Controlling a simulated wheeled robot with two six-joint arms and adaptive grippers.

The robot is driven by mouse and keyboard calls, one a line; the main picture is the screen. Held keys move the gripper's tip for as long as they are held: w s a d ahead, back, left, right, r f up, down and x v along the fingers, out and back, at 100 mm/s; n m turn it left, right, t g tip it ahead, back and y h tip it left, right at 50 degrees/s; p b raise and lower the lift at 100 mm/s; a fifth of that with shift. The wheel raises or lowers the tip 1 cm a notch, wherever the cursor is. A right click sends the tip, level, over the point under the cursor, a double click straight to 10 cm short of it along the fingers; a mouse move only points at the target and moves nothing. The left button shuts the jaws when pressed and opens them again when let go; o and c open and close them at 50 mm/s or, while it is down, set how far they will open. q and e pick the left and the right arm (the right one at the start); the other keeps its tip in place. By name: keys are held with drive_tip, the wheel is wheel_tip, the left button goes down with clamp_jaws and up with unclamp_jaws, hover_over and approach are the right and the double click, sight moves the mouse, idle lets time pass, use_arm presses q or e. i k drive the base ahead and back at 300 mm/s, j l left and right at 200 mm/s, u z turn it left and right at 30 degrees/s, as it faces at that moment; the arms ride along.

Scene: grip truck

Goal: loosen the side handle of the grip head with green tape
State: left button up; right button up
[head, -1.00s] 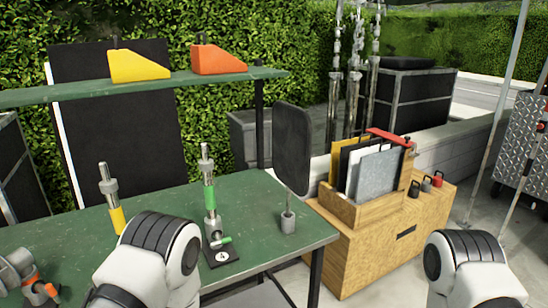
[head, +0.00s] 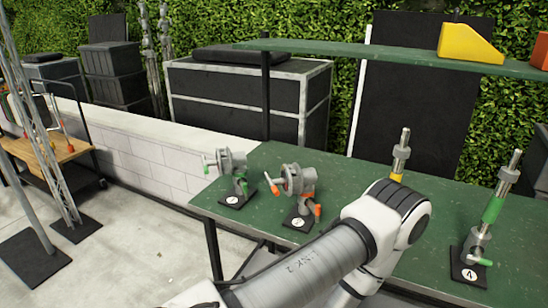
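The grip head with green tape (head: 228,164) sits at the far left end of the green workbench (head: 275,158), on a black numbered base. It is a grey round head with one green-tipped handle (head: 208,163) sticking out to the left and another green handle (head: 242,186) low on its right. A similar grip head with orange handles (head: 299,181) stands just right of it. My arm crosses the lower middle, its joint in front of the bench. Neither gripper shows, so I cannot see what they hold.
A post with a green band (head: 491,210) stands on a numbered base at right, and a post with yellow (head: 400,155) is partly behind my arm. A shelf (head: 375,50) runs above the bench. Open floor (head: 135,235) lies left of the bench.

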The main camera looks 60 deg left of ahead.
sight(244, 187)
drive_tip(key=u, duration=2)
